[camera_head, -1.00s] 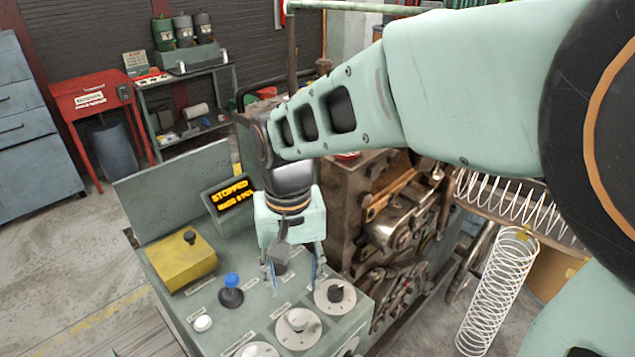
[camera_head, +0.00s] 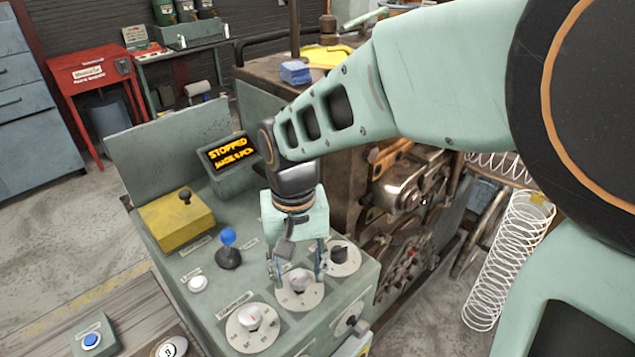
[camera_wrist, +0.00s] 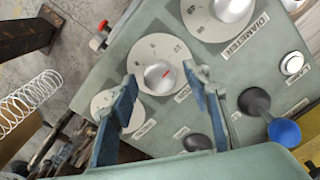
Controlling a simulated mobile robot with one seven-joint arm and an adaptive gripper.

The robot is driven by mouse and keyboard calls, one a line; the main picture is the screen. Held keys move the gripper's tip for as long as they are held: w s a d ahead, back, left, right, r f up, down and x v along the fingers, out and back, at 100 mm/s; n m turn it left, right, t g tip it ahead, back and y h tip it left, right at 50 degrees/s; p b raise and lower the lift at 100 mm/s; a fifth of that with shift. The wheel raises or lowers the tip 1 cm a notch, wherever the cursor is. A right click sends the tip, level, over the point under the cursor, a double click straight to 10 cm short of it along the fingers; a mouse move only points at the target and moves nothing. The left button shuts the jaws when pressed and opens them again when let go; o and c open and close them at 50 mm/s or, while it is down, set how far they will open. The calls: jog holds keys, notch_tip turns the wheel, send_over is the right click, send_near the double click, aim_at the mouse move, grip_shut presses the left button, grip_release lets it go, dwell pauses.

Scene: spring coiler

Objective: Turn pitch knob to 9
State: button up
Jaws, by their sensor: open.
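The panel carries three round dials. The middle one (camera_head: 299,290) has a silver knob with a red mark and appears to be the pitch dial; its label is too small to read surely. In the wrist view this knob (camera_wrist: 160,77) lies between the two fingers, its red mark pointing up and right; the number it meets is unclear. My gripper (camera_head: 298,272) is open, pointing down over this dial, its fingers on either side of the knob. I cannot tell whether they touch it. The wrist view shows the open blue-padded fingers (camera_wrist: 160,98).
The diameter dial (camera_head: 252,328) and a black-knobbed dial (camera_head: 342,257) flank the middle one. A blue-topped lever (camera_head: 228,250), white button (camera_head: 198,284) and yellow box (camera_head: 176,222) stand left. The display (camera_head: 230,152) reads STOPPED. Machine workings (camera_head: 400,190) are right.

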jog(key=c, duration=1.1)
jog(key=shift+c, duration=0.2)
jog(key=shift+n, duration=0.3)
jog(key=n, duration=0.5)
jog(key=shift+p, duration=0.35)
jog(key=n+p, duration=0.1)
jog(key=n, duration=0.5)
jog(key=o, duration=1.1)
